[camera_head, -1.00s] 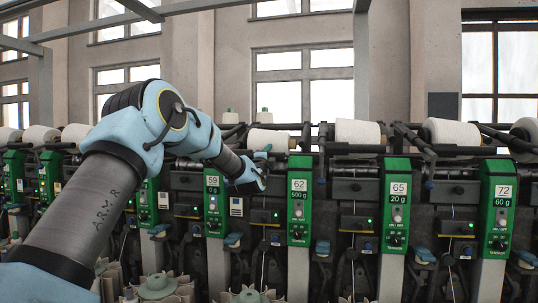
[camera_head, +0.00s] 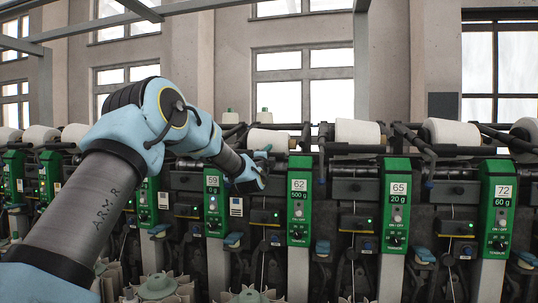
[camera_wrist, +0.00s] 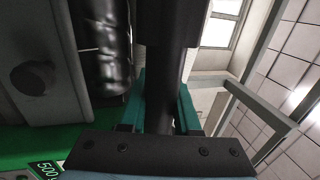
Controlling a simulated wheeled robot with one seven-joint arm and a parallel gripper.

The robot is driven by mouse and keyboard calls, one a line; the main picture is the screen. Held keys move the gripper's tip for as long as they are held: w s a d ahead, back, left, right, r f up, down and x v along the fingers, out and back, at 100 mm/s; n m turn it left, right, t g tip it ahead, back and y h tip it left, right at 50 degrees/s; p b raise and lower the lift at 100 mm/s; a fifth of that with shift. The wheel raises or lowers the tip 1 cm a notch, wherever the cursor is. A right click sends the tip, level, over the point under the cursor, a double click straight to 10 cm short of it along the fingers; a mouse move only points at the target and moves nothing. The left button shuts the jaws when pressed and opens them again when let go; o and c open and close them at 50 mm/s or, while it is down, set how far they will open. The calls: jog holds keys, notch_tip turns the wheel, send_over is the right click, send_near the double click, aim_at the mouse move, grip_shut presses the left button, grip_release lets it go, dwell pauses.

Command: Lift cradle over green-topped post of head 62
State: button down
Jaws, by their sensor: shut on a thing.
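The green-topped post of head 62 (camera_head: 299,200) stands right of centre in the head view, with a "62" and "500 g" label. Its green face and part of the "500" label show at the lower left of the wrist view (camera_wrist: 45,168). My gripper (camera_head: 263,160) is just left of the post's top, below a white yarn cone (camera_head: 268,139). In the wrist view its teal fingers are shut around a dark round bar of the cradle (camera_wrist: 160,90). The rest of the cradle is largely hidden by my gripper in the head view.
Posts 59 (camera_head: 213,205), 65 (camera_head: 396,205) and 72 (camera_head: 497,208) stand in the same row. Another white cone (camera_head: 358,132) sits to the right, with dark arms and rails around it. Open space lies above the machine.

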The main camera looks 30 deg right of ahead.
notch_tip(320, 180, up, 10)
jog(key=s+a, duration=0.1)
jog(key=shift+s+a+r+g+y, duration=0.15)
jog(key=shift+s+r+g+y, duration=0.05)
jog(key=shift+g+y, duration=0.2)
jog(key=shift+f, duration=0.1)
jog(key=c, duration=0.6)
grip_release()
jog(key=shift+b+v, duration=2.65)
jog(key=shift+v, duration=2.8)
jog(key=shift+w+f, duration=0.1)
